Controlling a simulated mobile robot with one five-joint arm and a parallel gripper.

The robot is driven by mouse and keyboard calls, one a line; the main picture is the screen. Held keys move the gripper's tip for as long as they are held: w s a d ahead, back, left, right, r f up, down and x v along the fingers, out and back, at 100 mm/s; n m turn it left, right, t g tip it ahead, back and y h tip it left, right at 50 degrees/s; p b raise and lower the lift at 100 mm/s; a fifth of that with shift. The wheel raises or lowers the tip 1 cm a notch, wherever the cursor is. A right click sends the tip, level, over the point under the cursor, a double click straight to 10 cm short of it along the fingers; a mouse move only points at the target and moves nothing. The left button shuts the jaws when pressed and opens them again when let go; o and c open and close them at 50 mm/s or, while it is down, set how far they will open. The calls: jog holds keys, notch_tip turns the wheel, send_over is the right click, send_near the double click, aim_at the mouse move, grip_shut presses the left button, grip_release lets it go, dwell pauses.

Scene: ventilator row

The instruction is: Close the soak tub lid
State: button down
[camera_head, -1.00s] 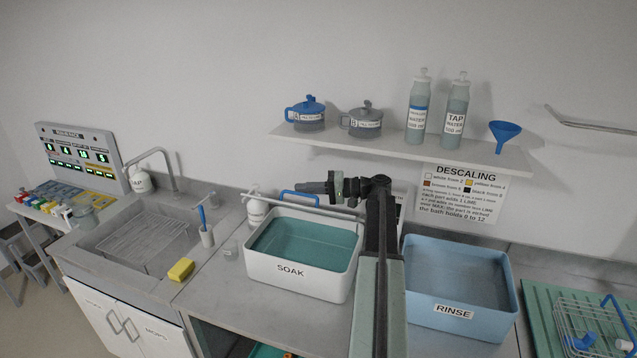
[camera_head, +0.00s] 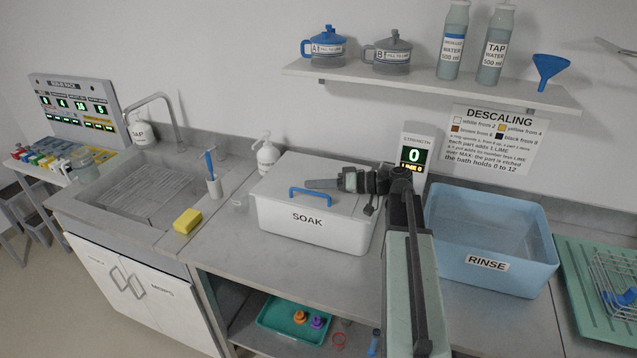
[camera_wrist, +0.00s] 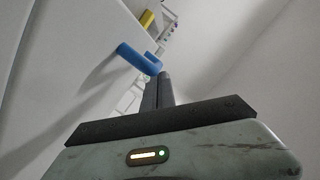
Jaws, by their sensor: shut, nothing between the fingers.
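The white soak tub (camera_head: 308,228) stands on the counter, with its SOAK label at the front. Its grey-white lid (camera_head: 290,175) lies flat over the top, and no teal liquid shows. The lid's blue handle (camera_head: 311,192) is on the lid's upper face near the front. My gripper (camera_head: 310,184) is shut and empty, just above the lid beside the handle. In the wrist view the blue handle (camera_wrist: 138,58) is close to the tips of my shut fingers (camera_wrist: 160,82); I cannot tell whether they touch.
A blue rinse tub (camera_head: 487,264) stands to the right. A sink (camera_head: 150,185) with a yellow sponge (camera_head: 187,221) is to the left. A strength display (camera_head: 414,155) stands behind my arm. A shelf (camera_head: 430,85) with jugs and bottles hangs above.

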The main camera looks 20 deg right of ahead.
jog(key=shift+a+f, duration=0.3)
jog(key=shift+s+a, duration=0.1)
